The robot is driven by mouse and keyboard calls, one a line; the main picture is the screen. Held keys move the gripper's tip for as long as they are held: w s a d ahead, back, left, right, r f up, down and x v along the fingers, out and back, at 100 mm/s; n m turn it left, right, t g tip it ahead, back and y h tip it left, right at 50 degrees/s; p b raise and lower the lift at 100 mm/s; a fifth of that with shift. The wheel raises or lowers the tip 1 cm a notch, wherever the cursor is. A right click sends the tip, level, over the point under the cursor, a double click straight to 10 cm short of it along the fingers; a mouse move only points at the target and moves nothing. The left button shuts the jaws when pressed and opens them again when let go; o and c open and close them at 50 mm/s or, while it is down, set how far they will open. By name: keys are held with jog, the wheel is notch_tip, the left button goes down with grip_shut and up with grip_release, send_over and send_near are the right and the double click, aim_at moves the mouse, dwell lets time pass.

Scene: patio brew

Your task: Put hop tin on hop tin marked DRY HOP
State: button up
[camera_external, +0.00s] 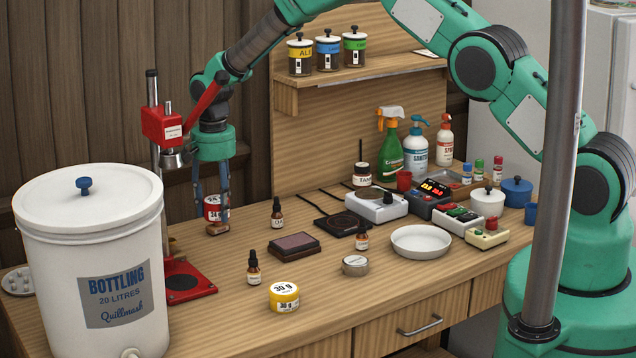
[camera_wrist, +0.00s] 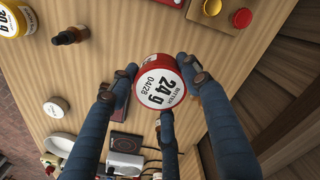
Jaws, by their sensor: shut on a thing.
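A red tin (camera_external: 212,208) with a white label is between the fingers of my gripper (camera_external: 222,220), left of the bench's middle. In the wrist view the red tin (camera_wrist: 160,90) shows its round top, reading "BITTER 24 g 04/28". The blue-grey fingers of my gripper (camera_wrist: 160,100) close around its sides. I cannot tell whether the tin touches the bench. A yellow tin (camera_external: 284,297) with a white label stands at the bench front; it also shows at the top left of the wrist view (camera_wrist: 12,20). No DRY HOP marking is readable on either tin.
A red bench press (camera_external: 180,275) and a white bottling bucket (camera_external: 120,240) stand at left. Dropper bottles (camera_external: 254,268), a dark pad (camera_external: 294,246), a small round tin (camera_external: 355,265) and a white dish (camera_external: 421,241) lie around. The bench front right of the yellow tin is clear.

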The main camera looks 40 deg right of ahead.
aim_at(217, 200)
notch_tip(217, 200, up, 5)
jog(key=shift+s+r, duration=0.1)
jog(key=shift+r, duration=0.05)
jog(key=s+d+n+p, duration=0.1)
jog(key=s+d+p, duration=0.15)
jog(key=s, duration=1.85)
jog(key=s+d+n+p, duration=0.15)
jog(key=s+d, duration=0.25)
jog(key=s, duration=1.7)
jog(key=shift+m, duration=0.45)
jog(key=f, duration=0.5)
jog(key=shift+s+d+f+p, duration=0.2)
jog(key=shift+s+p, duration=0.1)
jog(key=shift+p, duration=0.1)
jog(key=w+a, duration=0.2)
jog(key=w, duration=0.2)
jog(key=w+a+f+p, duration=0.1)
jog(key=w+a, duration=0.1)
jog(key=w, duration=0.3)
jog(key=w+a+p, duration=0.1)
jog(key=w+a, duration=0.2)
jog(key=w, duration=0.2)
jog(key=shift+w+f, duration=0.25)
